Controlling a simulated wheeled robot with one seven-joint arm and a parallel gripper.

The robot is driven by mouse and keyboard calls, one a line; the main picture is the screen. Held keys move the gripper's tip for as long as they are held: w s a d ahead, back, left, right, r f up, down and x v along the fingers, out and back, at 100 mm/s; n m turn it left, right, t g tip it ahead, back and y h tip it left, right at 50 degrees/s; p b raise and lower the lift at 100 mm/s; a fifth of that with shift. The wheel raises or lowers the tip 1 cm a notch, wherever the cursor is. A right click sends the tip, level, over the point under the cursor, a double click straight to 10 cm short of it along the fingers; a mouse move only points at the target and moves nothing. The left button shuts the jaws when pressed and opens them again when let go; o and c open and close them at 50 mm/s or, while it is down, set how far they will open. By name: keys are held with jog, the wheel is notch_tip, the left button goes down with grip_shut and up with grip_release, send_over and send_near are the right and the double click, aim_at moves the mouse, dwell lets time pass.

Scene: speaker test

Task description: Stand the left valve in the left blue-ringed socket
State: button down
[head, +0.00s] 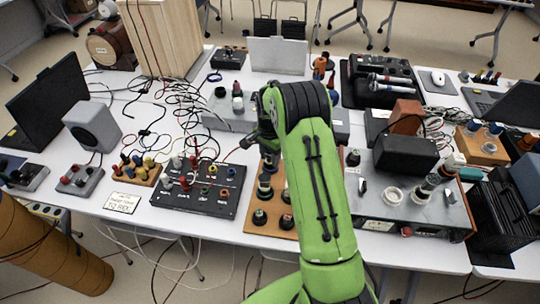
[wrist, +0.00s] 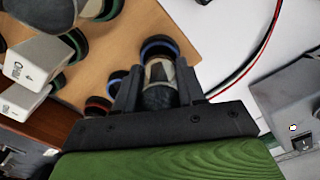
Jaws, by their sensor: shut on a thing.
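My gripper (wrist: 158,92) is shut on a valve (wrist: 160,73), with pale and dark patches on its body and a dark rounded end toward me. The valve's far end is at a blue-ringed socket (wrist: 153,43) on a wooden board (wrist: 185,45). I cannot tell whether it is seated or just above. A smaller blue ring (wrist: 114,80) and a red ring (wrist: 97,106) lie to the left of the fingers. In the head view my gripper (head: 265,165) is low over the wooden board (head: 249,216), and my green arm hides part of this area.
White labelled blocks (wrist: 35,62) and green rings crowd the left of the wrist view. A grey box (wrist: 293,95) stands at right, with red and black wires above. In the head view, a black panel of knobs (head: 205,202) lies left and a grey amplifier (head: 450,210) right.

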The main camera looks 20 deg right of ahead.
jog(key=shift+f, duration=0.25)
jog(key=c, duration=0.7)
grip_release()
jog(key=shift+r, duration=0.1)
notch_tip(320, 180, up, 13)
jog(key=p, duration=0.3)
jog(key=shift+s, duration=0.1)
jog(key=s+a+r+n+t, duration=0.2)
jog(key=s+a+r+n, duration=0.2)
jog(key=s+r, duration=0.45)
jog(key=s+a+r+n+t, duration=0.2)
jog(key=s+a+r+n, duration=0.2)
jog(key=s+r, duration=0.5)
jog(key=s+f+n, duration=0.1)
jog(key=s, duration=0.3)
jog(key=s+a+f+n+t, duration=0.1)
jog(key=s+n, duration=0.1)
jog(key=s, duration=0.2)
jog(key=s+n, duration=0.2)
jog(key=s, duration=0.3)
jog(key=shift+a+f+t, duration=0.3)
jog(key=shift+a+f, duration=0.1)
